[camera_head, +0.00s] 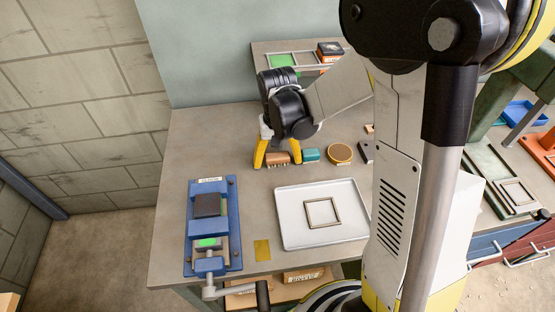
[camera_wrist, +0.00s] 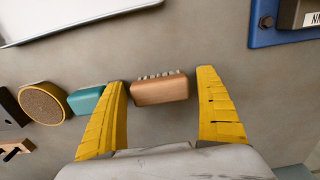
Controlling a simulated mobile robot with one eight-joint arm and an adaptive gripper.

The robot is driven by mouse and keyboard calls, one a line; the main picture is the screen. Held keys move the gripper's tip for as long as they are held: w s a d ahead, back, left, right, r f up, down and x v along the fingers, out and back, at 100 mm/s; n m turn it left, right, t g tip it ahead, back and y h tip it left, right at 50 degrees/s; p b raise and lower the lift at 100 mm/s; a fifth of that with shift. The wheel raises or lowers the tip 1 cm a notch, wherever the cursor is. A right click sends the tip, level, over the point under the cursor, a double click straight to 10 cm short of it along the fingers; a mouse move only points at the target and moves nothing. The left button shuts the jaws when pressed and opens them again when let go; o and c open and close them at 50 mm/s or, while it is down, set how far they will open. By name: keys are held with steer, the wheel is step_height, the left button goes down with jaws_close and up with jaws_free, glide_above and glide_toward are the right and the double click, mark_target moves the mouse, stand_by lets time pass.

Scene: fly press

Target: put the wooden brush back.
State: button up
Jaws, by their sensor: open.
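The wooden brush (camera_head: 279,159) is a small brown block lying on the workbench (camera_head: 190,133) near its back. In the wrist view the brush (camera_wrist: 160,90) shows pale bristles along its upper side. My gripper (camera_head: 277,163) is open, with its yellow fingers on either side of the brush. In the wrist view the left finger is close to the brush's left end, and a wider gap lies between the brush and the right finger. I cannot tell whether the left finger touches it.
A teal block (camera_head: 311,155) lies just right of the brush, then a round tan-topped tin (camera_head: 340,153) and a dark block (camera_head: 366,152). A white tray (camera_head: 290,233) with a square frame lies in front. Bare bench lies left of my gripper.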

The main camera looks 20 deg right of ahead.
mark_target(278, 156)
step_height(278, 156, up, 12)
steer(key=p, duration=0.4)
steer(key=s+r+n+t, duration=0.2)
steer(key=s+r+t, duration=0.5)
steer(key=s, duration=0.6)
steer(key=shift+v, duration=0.85)
steer(key=shift+w+a, duration=0.1)
